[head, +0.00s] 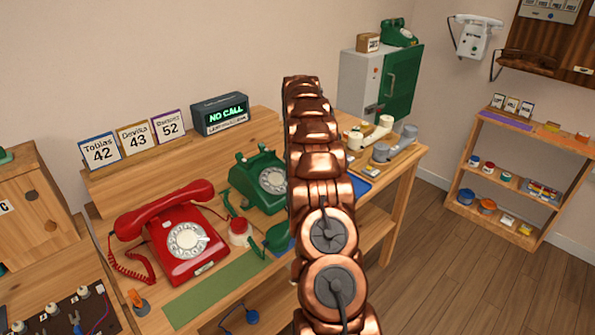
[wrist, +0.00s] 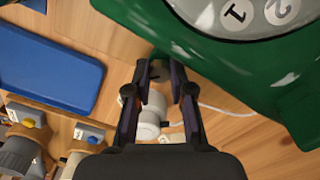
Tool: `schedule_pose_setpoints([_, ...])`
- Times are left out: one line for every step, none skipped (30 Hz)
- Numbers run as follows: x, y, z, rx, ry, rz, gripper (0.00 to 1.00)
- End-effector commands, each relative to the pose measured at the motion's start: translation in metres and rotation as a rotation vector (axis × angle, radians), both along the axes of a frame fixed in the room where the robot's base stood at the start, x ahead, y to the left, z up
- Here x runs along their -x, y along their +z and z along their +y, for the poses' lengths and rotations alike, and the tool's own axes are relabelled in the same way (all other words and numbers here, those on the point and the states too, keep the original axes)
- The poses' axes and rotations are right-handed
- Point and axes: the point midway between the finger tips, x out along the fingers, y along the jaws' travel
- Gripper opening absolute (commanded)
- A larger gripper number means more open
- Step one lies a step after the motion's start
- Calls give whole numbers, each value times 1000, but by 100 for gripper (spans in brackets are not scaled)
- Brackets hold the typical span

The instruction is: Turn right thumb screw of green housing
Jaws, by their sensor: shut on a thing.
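The green housing (head: 245,183) is a green dial telephone body on the bench in the head view. My copper arm hides its right side there, and my gripper is hidden too. In the wrist view the green housing (wrist: 225,75) fills the upper right, with part of its numbered dial. My gripper (wrist: 160,70) is at the housing's edge, its two dark fingers closed on a small grey knob, the right thumb screw (wrist: 160,72). The fingers partly cover the screw, so its turn angle cannot be told.
A blue tray (wrist: 55,60) lies left of my gripper in the wrist view. A white cylindrical part (wrist: 150,115) shows below the fingertips. A red telephone (head: 178,235) and a green handset (head: 279,238) are on the bench. Pale handset parts (head: 380,135) stand right of my arm.

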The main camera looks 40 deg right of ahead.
Motion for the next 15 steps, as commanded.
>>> schedule_pose_setpoints([0, -1, 0, -1, 24, 0, 0])
schedule_pose_setpoints([0, -1, 1, -1, 37, 0, 0])
schedule_pose_setpoints([0, -1, 0, -1, 54, 0, 0])
schedule_pose_setpoints([0, -1, 0, 0, 64, 0, 0])
schedule_pose_setpoints([0, 0, 0, 0, 75, 0, 0])
schedule_pose_setpoints([0, 0, 0, 0, 86, -1, 0])
schedule_pose_setpoints([0, 0, 0, 0, 93, -1, 0])
schedule_pose_setpoints([0, 0, 0, 0, 100, -1, 0])
schedule_pose_setpoints([0, 0, 0, 0, 107, -1, 0])
schedule_pose_setpoints([0, 0, 0, 0, 112, -1, 0])
schedule_pose_setpoints([0, 0, 0, 0, 115, -1, 0])
schedule_pose_setpoints([0, 0, 0, 0, 119, -1, 0])
schedule_pose_setpoints([0, 0, 0, 0, 121, -1, 0])
schedule_pose_setpoints([0, 0, 0, 0, 123, 0, 0])
schedule_pose_setpoints([0, 0, -1, 0, 124, -1, 0])
